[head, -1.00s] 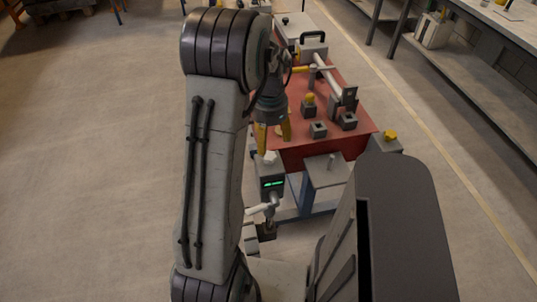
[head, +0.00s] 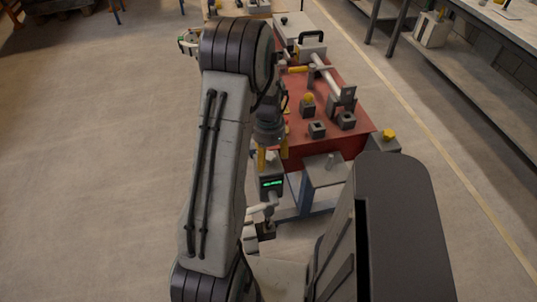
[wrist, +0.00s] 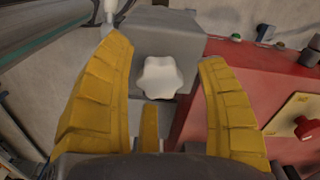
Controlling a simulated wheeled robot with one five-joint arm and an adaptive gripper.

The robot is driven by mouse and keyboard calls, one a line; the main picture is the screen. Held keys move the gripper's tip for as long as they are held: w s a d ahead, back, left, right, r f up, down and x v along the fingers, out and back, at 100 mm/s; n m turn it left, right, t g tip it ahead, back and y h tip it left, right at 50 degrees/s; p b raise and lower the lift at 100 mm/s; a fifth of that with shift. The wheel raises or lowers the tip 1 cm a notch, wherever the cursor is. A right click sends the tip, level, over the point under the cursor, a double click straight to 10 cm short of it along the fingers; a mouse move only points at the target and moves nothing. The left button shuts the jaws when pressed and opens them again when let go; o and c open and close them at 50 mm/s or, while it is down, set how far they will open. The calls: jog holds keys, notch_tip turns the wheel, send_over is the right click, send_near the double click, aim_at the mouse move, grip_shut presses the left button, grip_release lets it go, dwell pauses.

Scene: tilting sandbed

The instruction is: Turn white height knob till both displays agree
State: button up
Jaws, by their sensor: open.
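The white height knob (wrist: 160,76) is a lobed star shape on top of a grey box (wrist: 172,36) in the wrist view. My gripper (wrist: 170,60) is open, with yellow fingers to the left and right of the knob and a gap on each side. A third yellow finger part shows just below the knob. In the head view my gripper (head: 272,160) points down over the grey box, and the knob is hidden there. A display with green digits (head: 272,184) is lit on the box's front, too small to read. I cannot make out a second display.
A red knob on a cream plate (wrist: 304,126) is at right in the wrist view. Open floor lies left.

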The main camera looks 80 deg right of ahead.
jog(key=shift+c, duration=0.2)
jog(key=c, duration=1.2)
jog(key=shift+o, duration=0.2)
jog(key=n+b, duration=0.2)
jog(key=n, duration=0.2)
jog(key=shift+f, duration=0.15)
jog(key=n+b, duration=0.1)
jog(key=n, duration=0.3)
jog(key=shift+a+b, duration=0.1)
jog(key=shift+b, duration=0.3)
jog(key=n+b, duration=0.1)
jog(key=n, duration=0.4)
jog(key=shift+n+b, duration=0.55)
jog(key=shift+n, duration=1.75)
